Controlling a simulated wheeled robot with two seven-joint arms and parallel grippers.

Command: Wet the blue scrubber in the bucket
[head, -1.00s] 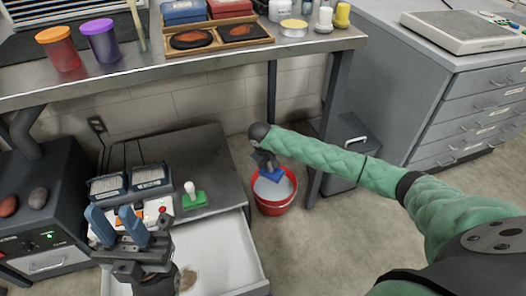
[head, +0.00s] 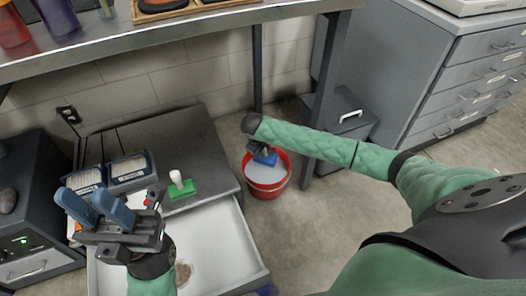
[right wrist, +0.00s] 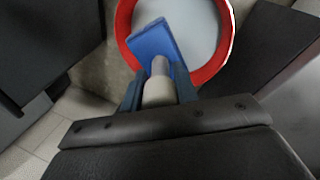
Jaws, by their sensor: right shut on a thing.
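The red bucket (head: 284,182) stands on the floor beside the table leg and holds pale liquid. My right gripper (head: 258,150) is shut on the handle of the blue scrubber (head: 266,159). In the right wrist view the scrubber (right wrist: 152,42) is over the bucket's mouth, inside the red rim (right wrist: 124,22) for the most part. The gripper (right wrist: 158,88) grips its pale handle. I cannot tell whether the scrubber touches the liquid.
A green scrubber (head: 181,190) with a white handle stands on the dark cabinet (head: 190,145), near two boxed filters (head: 127,172). An open white drawer (head: 225,240) juts out below. A metal table (head: 200,45) overhangs behind, its leg (head: 325,90) close to the bucket.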

